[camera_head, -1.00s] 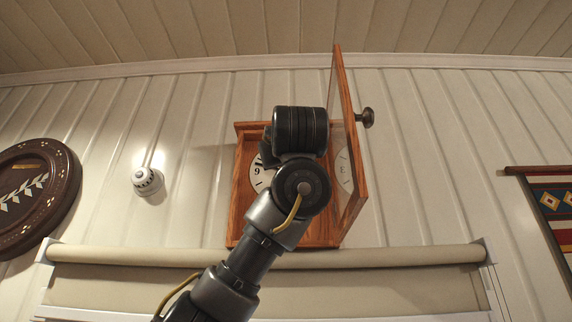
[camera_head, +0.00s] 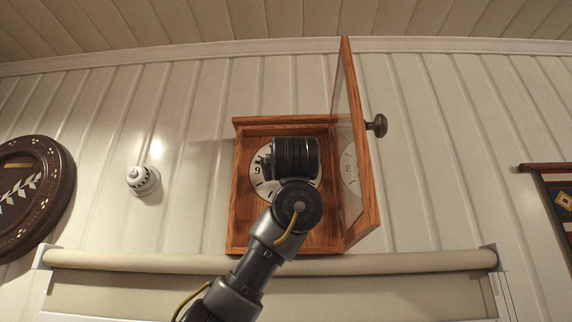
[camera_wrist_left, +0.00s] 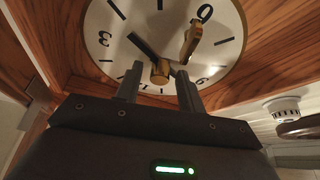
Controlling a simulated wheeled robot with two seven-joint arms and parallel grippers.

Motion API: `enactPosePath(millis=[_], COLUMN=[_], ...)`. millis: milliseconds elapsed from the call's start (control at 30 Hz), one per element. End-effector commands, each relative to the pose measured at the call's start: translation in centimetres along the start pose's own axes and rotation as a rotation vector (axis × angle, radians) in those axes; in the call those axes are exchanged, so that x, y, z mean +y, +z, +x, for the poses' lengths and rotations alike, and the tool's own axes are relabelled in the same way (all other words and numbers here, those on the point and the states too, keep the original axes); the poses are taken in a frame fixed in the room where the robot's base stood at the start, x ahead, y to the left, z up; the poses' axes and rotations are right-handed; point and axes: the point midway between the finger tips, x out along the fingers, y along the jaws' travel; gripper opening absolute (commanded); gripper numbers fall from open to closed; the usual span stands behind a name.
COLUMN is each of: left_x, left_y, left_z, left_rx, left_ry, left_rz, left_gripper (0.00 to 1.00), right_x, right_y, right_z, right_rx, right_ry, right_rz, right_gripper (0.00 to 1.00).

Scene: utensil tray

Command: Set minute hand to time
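The wall clock's wooden case (camera_head: 242,200) hangs on the wall with its glass door (camera_head: 352,150) swung open to the right. The white clock face (camera_head: 262,185) is partly hidden behind my left wrist in the head view. In the left wrist view the face (camera_wrist_left: 95,18) appears upside down, with a dark hand (camera_wrist_left: 143,46), a brass-coloured piece (camera_wrist_left: 191,38) standing out from the face and a brass knob (camera_wrist_left: 160,72) near the middle. My left gripper (camera_wrist_left: 158,71) is open, its fingertips apart on either side of the knob; contact cannot be told. My right gripper is out of view.
The door's dark knob (camera_head: 377,125) sticks out right of my left arm. A white round fixture (camera_head: 143,180) and a dark round plaque (camera_head: 35,195) are on the wall at left. A rolled blind (camera_head: 150,261) runs below the clock. A patterned hanging (camera_head: 555,195) is at right.

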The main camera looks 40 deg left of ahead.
Motion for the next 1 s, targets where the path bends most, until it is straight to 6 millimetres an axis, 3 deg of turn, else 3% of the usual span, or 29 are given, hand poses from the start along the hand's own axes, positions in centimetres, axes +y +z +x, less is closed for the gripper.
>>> enactPosePath(millis=[33,300,667,1000], left_x=[0.0,0.0,-0.1,-0.2], left_y=[0.0,0.0,0.1,0.2], left_z=[0.0,0.0,-0.1,-0.1], left_rx=[0.000,0.000,0.000,0.003], left_ry=[0.000,0.000,0.027,0.129], left_rz=[0.000,0.000,0.059,0.301], left_gripper=[0.32,0.00,0.00,0.00], right_x=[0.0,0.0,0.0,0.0], right_y=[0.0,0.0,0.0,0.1], right_z=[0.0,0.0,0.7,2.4], right_rx=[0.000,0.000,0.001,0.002], right_ry=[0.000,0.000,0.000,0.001], right_rz=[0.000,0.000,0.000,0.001], right_gripper=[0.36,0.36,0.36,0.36])
